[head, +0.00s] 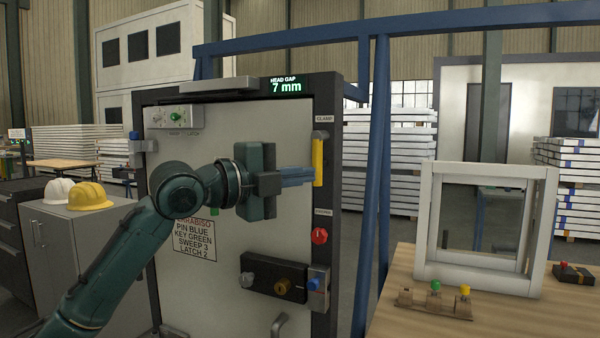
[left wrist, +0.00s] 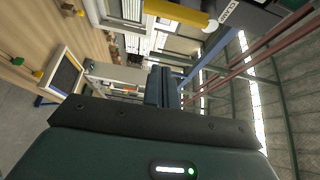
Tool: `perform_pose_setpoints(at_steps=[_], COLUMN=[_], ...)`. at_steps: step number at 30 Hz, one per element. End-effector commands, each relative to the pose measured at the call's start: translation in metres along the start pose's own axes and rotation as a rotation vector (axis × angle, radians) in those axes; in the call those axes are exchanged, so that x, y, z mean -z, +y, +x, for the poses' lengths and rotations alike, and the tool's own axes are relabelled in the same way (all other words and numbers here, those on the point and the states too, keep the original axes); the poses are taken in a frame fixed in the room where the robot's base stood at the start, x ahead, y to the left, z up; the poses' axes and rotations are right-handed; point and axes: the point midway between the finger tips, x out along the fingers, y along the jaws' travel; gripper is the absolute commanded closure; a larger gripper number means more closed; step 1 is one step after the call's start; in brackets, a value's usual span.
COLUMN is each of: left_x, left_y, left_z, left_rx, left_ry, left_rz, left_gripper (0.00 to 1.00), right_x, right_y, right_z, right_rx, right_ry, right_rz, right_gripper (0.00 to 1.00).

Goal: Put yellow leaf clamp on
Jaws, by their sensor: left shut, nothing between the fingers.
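The yellow leaf clamp (head: 318,162) is an upright yellow bar on the right edge of the panel frame, below a CLAMP label. In the left wrist view the yellow bar (left wrist: 176,12) crosses the top of the picture. My left gripper (head: 312,176) comes in from the left, its blue-grey fingers shut and empty. In the head view the fingertips overlap the bar's lower end; in the left wrist view the fingers (left wrist: 162,82) show a gap from it. I cannot tell whether they touch. My right gripper is not in view.
The panel (head: 240,265) has a red knob (head: 319,236), a black lock box (head: 274,277) and a blue-topped part (head: 318,284) below the clamp. A head-gap display (head: 286,86) reads 7 mm. A blue frame post (head: 380,170) stands right. A wooden table (head: 420,315) holds a white frame (head: 425,220).

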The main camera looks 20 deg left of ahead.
Motion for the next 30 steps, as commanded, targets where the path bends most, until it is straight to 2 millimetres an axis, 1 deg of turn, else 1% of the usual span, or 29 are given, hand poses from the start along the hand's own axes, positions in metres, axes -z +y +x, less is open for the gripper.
perform_pose_setpoints(at_steps=[1, 7, 11, 12, 15, 18, 23, 30], left_x=[0.002, 0.002, 0.002, -0.005, -0.021, -0.03, -0.037, -0.037], left_y=[-0.003, -0.003, -0.003, -0.002, -0.001, 0.0, 0.0, 0.0], left_z=[0.01, 0.054, 0.081, 0.081, 0.073, 0.07, 0.067, 0.067], left_rx=[0.002, 0.001, 0.001, 0.0, -0.001, -0.002, 0.0, 0.0], left_ry=[0.004, 0.004, 0.003, -0.003, -0.004, -0.002, 0.0, 0.001], left_rz=[-0.002, -0.003, -0.002, -0.001, 0.0, 0.001, 0.002, 0.001], left_gripper=[1.0, 1.0, 1.0, 1.0, 1.0, 1.0, 1.0, 1.0], right_x=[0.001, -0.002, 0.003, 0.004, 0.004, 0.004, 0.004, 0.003], right_y=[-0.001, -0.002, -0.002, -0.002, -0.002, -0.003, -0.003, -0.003], right_z=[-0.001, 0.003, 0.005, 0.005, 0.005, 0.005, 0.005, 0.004], right_rx=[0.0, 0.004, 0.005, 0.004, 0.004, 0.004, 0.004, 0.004], right_ry=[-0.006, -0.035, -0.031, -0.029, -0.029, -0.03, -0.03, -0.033], right_rz=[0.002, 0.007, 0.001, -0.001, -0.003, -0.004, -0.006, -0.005], right_gripper=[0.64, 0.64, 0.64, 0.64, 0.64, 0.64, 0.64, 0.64])
